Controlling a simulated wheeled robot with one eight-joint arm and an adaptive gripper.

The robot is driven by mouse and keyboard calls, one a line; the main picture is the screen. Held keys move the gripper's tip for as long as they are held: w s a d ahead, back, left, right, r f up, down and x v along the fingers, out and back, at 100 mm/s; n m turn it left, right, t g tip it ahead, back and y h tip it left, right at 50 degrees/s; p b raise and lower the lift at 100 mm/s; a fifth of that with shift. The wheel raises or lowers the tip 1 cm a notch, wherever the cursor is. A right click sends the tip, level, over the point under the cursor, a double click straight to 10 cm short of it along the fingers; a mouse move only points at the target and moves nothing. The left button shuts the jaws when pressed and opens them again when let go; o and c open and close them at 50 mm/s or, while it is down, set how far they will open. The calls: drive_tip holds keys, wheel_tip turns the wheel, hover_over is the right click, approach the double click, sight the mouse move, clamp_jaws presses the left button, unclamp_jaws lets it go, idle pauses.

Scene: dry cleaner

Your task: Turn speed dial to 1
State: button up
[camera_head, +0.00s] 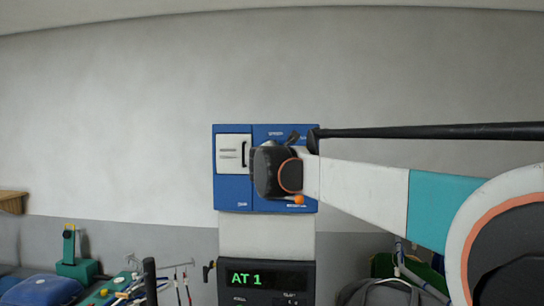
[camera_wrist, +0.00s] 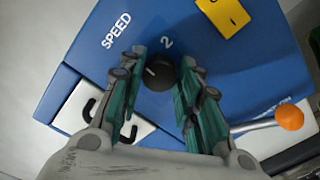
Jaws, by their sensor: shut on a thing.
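The speed dial (camera_wrist: 159,77) is a round black knob on the blue panel (camera_wrist: 115,20), next to the printed word SPEED and a figure 2. It carries a short light mark whose setting I cannot tell for sure. My gripper (camera_wrist: 163,60) has its two green fingers on either side of the dial and is shut on it. In the head view my wrist covers the dial, in front of the blue panel (camera_head: 228,193). A display (camera_head: 262,279) below reads "AT 1" in green.
A lever with an orange knob (camera_wrist: 290,118) sticks out beside my fingers. A white plate with a black handle (camera_head: 234,154) and a yellow tag (camera_wrist: 222,15) are also on the panel. Tools and a green device (camera_head: 76,268) stand lower left.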

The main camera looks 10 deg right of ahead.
idle(0.4)
drive_tip(key=o, duration=1)
drive_tip(key=shift+o, duration=0.2)
drive_tip(key=v, duration=1.2)
drive_tip(key=shift+s, duration=0.1)
